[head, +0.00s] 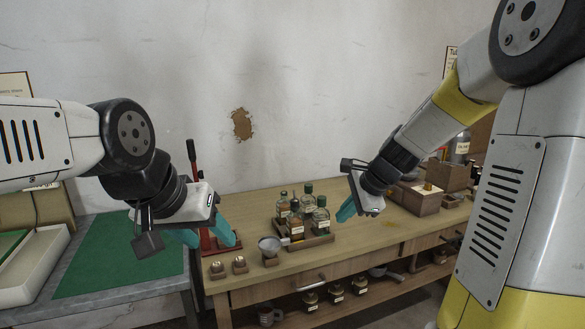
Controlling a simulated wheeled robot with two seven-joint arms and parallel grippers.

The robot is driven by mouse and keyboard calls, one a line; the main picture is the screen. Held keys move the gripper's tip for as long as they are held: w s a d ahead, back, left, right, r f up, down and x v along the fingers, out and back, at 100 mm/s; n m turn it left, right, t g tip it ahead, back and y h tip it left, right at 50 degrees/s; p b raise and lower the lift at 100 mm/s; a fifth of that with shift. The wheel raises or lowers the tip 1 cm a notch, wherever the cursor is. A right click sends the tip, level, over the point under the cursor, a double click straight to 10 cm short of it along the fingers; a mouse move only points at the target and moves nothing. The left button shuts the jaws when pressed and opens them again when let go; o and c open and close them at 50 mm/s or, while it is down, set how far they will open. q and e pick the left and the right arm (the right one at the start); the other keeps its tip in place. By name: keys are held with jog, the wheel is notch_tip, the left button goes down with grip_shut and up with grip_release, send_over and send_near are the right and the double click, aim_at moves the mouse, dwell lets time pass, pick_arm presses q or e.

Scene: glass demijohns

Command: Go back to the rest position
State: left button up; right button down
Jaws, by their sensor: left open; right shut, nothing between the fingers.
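My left gripper (208,238) has teal fingers that stand apart. It hangs in the air in front of the left end of the wooden workbench (350,236). My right gripper (346,211) has its teal fingers together with nothing between them, above the bench to the right of a bottle tray. Neither gripper visibly holds a thing. My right arm fills the right side of the head view, and my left arm comes in from the left.
Several labelled glass bottles (320,216) stand in a wooden tray (311,243) on the bench. A small funnel (269,246) stands beside it. Wooden boxes (416,197) stand at the right. A green mat (120,254) covers the left table. Jars (337,292) sit on the lower shelf.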

jog(key=s+r+n+h, duration=0.1)
jog(key=s+r+n, duration=0.3)
jog(key=s+n, duration=0.4)
jog(key=s+r+n+t+h, duration=0.1)
jog(key=s+r+n, duration=0.3)
jog(key=s+n, duration=0.4)
jog(key=s, duration=0.5)
jog(key=shift+s+d+r, duration=0.25)
jog(key=shift+s+d, duration=0.1)
